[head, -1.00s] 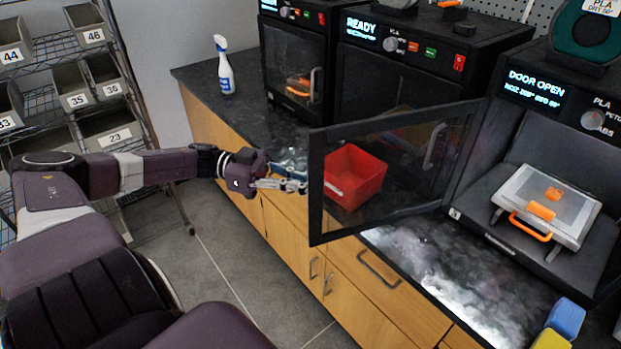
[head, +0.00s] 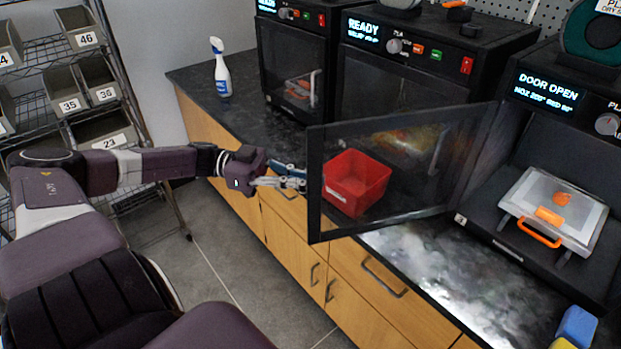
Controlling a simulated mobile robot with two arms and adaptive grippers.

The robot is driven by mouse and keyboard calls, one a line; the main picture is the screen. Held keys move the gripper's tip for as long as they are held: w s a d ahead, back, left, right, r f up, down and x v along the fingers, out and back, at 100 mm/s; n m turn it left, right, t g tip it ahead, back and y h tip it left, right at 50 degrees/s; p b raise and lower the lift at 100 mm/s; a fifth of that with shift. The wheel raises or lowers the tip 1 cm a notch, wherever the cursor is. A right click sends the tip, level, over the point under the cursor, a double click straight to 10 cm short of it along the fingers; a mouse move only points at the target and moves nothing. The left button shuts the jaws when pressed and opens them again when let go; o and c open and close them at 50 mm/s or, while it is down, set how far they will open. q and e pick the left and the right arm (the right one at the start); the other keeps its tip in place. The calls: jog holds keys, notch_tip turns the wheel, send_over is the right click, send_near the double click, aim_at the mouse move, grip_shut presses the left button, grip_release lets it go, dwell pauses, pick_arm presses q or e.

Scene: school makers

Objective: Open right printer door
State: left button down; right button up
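The right printer (head: 520,180) stands at the right of the counter, and its display reads "DOOR OPEN". Its dark-framed glass door (head: 316,190) is swung wide open toward the left, out over the counter's front edge. Inside lies a plate (head: 580,205) with an orange handle and a small orange piece. My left gripper (head: 303,177) is just left of the door's free edge. Whether it touches the door, and how far its fingers are apart, I cannot tell. My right gripper is not in view.
A red bin (head: 356,178) stands on the counter, seen through the open door. The middle printer (head: 385,90) and left printer (head: 290,70) have shut doors. A spray bottle (head: 222,75) stands at the back left. Blue and yellow blocks (head: 577,325) are at lower right. Shelves with bins are left.

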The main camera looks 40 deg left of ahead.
pick_arm(q)
jog(key=c, duration=2.4)
grip_release()
jog(key=shift+s, duration=0.1)
jog(key=shift+a, duration=0.15)
jog(key=v, duration=1.2)
